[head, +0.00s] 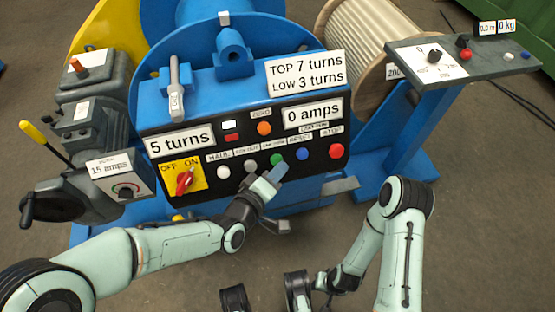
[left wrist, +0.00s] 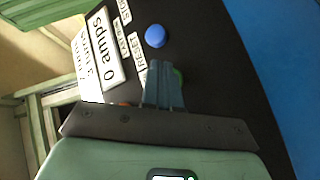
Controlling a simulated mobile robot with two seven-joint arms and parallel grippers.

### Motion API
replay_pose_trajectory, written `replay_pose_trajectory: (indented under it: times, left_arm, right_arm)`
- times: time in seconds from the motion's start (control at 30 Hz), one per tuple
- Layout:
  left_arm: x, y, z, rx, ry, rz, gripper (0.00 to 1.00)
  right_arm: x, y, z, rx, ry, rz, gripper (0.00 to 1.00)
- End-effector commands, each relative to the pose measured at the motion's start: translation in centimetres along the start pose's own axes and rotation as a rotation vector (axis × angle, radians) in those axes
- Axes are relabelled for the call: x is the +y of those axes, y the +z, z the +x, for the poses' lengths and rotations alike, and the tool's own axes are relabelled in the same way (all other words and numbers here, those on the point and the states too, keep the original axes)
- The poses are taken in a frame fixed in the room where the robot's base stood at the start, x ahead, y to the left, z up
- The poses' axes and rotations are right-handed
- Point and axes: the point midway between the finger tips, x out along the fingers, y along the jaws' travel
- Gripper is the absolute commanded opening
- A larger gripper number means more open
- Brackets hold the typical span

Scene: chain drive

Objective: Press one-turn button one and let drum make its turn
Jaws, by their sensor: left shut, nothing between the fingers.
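The black control panel (head: 318,162) carries a row of buttons: white, grey, green, blue and red. The green button (head: 277,157) has a small label above it, too small to read surely. My left gripper (head: 276,173) is shut and empty, its tips right at the lower edge of the green button. The blue drum (head: 190,47) stands behind the panel. The turns display (head: 180,142) reads 5 turns.
The blue button (head: 302,153) and grey button (head: 250,166) flank the green one closely. The red stop button (head: 336,151) is farther right. The red switch (head: 184,181) is at the left. The amps display (head: 312,114) reads 0 amps. A sign (head: 306,74) reads top 7, low 3 turns.

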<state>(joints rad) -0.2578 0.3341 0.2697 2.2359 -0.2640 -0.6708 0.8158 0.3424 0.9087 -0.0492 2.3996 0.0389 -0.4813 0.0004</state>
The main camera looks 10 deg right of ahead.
Motion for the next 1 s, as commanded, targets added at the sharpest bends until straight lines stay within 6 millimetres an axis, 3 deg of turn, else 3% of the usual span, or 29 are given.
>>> replay_pose_trajectory:
  times: [1.0]
  left_arm:
    - [-0.67, -0.6, 0.88, 0.0, 0.0, 0.0, 0.0]
  right_arm:
    - [0.09, -0.17, 0.9, -0.001, 0.0, 0.0, 0.45]
